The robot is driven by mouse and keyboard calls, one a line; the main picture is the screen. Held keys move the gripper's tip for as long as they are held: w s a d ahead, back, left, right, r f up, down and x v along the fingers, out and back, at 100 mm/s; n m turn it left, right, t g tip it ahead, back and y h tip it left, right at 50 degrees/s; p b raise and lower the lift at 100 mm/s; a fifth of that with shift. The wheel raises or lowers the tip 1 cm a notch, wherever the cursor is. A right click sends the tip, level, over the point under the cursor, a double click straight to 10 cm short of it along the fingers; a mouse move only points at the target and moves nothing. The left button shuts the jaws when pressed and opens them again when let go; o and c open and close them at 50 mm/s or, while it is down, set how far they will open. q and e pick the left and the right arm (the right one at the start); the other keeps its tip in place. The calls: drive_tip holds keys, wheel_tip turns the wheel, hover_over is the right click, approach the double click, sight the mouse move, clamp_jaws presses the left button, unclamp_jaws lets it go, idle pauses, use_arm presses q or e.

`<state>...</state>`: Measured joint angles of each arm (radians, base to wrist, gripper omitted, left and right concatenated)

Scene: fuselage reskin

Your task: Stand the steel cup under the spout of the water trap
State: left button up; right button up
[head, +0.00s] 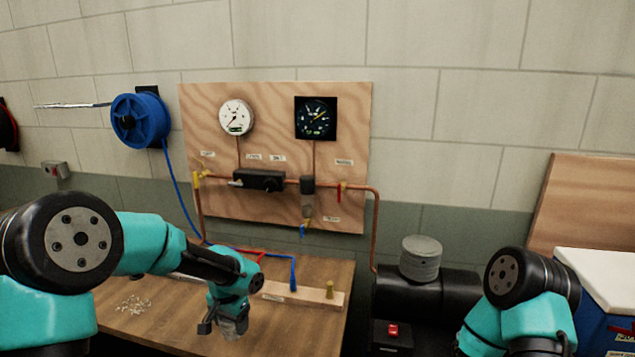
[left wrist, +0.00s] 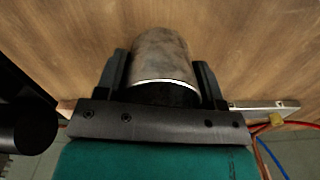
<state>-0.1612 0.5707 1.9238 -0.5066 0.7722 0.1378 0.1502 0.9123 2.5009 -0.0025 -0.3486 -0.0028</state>
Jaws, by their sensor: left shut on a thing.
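The steel cup (left wrist: 160,55) is between the two fingers of my left gripper (left wrist: 161,78) in the left wrist view, with its bright rim toward the palm. In the head view my left gripper (head: 222,322) is over the front part of the wooden bench, shut on the cup (head: 236,328), which is partly hidden by the fingers. The water trap (head: 307,207) hangs on the plywood panel, with a small blue spout (head: 302,230) at its bottom. The gripper is in front of, below and left of the spout. My right gripper is out of view.
The bench (head: 190,335) carries a wooden strip (head: 310,292) with fittings, red and blue hoses, and a pile of shavings (head: 134,304). A copper pipe (head: 376,230) drops right of the panel (head: 270,90). A black compressor (head: 440,295) stands right of the bench.

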use_arm(q)
drive_tip(key=shift+w+d+n, duration=0.15)
drive_tip(key=shift+d+n, duration=0.5)
drive_tip(key=shift+n, duration=0.05)
drive_tip(key=s+d, duration=0.5)
drive_tip(key=s, duration=0.5)
drive_tip(key=shift+s+d+n, duration=0.15)
drive_tip(key=shift+d+n, duration=0.1)
drive_tip(key=shift+n, duration=0.15)
drive_tip(key=w+a, duration=0.1)
drive_tip(key=w, duration=0.3)
drive_tip(key=w+a+f, duration=0.1)
drive_tip(key=w+a, duration=0.1)
drive_tip(key=w, duration=0.3)
drive_tip(key=w+a, duration=0.1)
drive_tip(key=w, duration=0.4)
drive_tip(key=shift+w+a+f, duration=0.25)
drive_tip(key=shift+w, duration=0.1)
drive_tip(key=shift+w+a, duration=0.15)
drive_tip(key=shift+w, duration=0.15)
drive_tip(key=shift+f, duration=1.8)
